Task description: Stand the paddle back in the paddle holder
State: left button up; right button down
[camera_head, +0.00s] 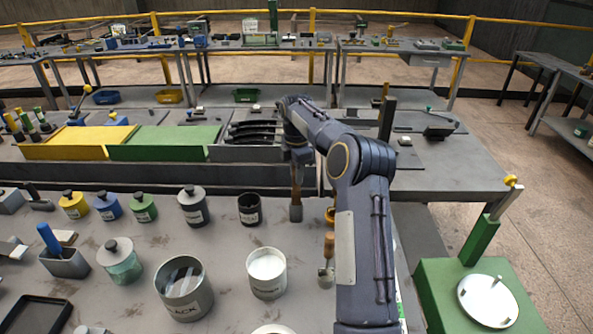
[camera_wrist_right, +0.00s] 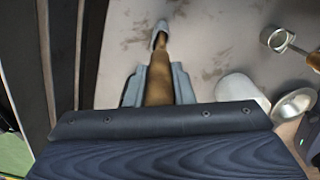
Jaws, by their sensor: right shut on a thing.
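My right gripper (camera_head: 297,172) points down over the bench and is shut on a wooden-handled tool, which I take for the paddle (camera_head: 296,211); its grey end hangs low. In the right wrist view the wooden handle (camera_wrist_right: 159,78) sits between the two grey fingers (camera_wrist_right: 157,88), with the grey tip beyond them. Whether the tip touches the bench I cannot tell. A small grey open box (camera_head: 68,266) with a blue-handled item in it stands at the left; whether it is the paddle holder I cannot tell. My left gripper is not in view.
A black cup (camera_head: 249,209), a white-filled pot (camera_head: 266,274) and a large grey pot (camera_head: 184,290) stand left of the tool. A wooden-handled ladle (camera_head: 327,262) is near my arm. Lidded jars (camera_head: 193,206) line the bench.

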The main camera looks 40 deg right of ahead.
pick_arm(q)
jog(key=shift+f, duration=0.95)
pick_arm(e)
jog(key=shift+f, duration=1.25)
jog(key=c, duration=0.7)
grip_release()
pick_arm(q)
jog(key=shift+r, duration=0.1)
pick_arm(e)
jog(key=shift+r, duration=0.1)
jog(key=shift+r+p, duration=0.7)
jog(key=shift+p, duration=0.05)
notch_tip(320, 180, up, 2)
jog(key=shift+s+a+r+p, duration=0.1)
jog(key=shift+p, duration=0.9)
jog(key=shift+r+p, duration=0.85)
jog(key=shift+p, duration=0.15)
jog(key=shift+r+p, duration=0.5)
jog(key=shift+r, duration=0.5)
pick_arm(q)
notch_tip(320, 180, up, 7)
